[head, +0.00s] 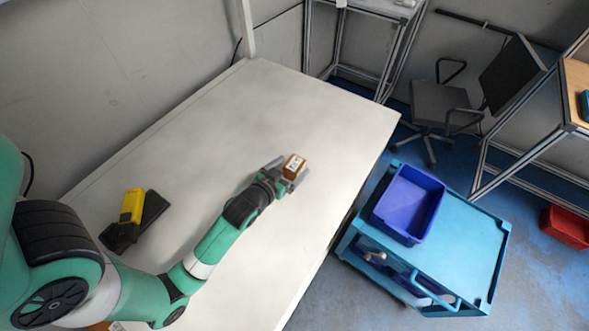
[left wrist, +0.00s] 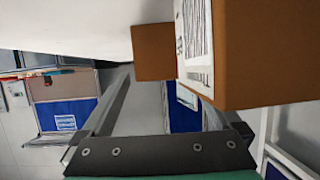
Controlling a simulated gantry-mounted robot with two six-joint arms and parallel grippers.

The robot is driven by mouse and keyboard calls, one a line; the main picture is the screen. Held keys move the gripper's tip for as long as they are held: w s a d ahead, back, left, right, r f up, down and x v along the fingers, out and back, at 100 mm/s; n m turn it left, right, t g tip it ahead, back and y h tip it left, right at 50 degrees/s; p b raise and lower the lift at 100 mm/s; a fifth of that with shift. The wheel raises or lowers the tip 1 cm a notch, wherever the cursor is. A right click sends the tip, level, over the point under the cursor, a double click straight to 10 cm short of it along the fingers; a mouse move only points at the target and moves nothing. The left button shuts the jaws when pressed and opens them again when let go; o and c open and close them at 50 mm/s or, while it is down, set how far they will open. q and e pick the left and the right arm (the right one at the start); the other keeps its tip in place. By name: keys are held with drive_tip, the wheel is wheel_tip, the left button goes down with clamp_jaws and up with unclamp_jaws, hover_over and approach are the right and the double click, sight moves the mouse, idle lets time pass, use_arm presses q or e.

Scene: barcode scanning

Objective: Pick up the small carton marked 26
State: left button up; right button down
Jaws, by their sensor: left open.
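A small brown carton (head: 295,166) with a white label shows in the head view at my left gripper (head: 287,173), near the middle of the white table (head: 320,120). The gripper's fingers are open, one at each side of the carton. The label's number is too small to read. In the left wrist view a brown carton with a white barcode label (left wrist: 235,60) fills the upper right, close in front of the right finger of the gripper (left wrist: 165,95). A smaller brown block (left wrist: 153,52) shows to its left; I cannot tell what it belongs to. My right gripper is not seen.
A yellow and black device (head: 131,207), likely the scanner, lies on the table's left part. A blue bin (head: 408,204) stands on a turquoise cart (head: 465,245) beyond the table's right edge. The table's far part is clear.

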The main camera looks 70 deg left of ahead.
sight(295, 164)
use_arm(q)
drive_tip(key=x, duration=0.2)
drive_tip(key=shift+w+a+f, duration=0.1)
drive_tip(key=shift+w+a, duration=0.05)
drive_tip(key=shift+w, duration=0.1)
clamp_jaws()
idle(0.3)
drive_tip(key=shift+r, duration=0.6)
wheel_tip(295, 164, up, 3)
drive_tip(key=shift+s+f+p, duration=0.1)
drive_tip(key=shift+p, duration=0.65)
drive_tip(key=s+d+r+p, duration=0.7)
drive_tip(key=d+r+p, duration=0.2)
drive_tip(key=d, duration=0.3)
drive_tip(key=shift+p, duration=0.45)
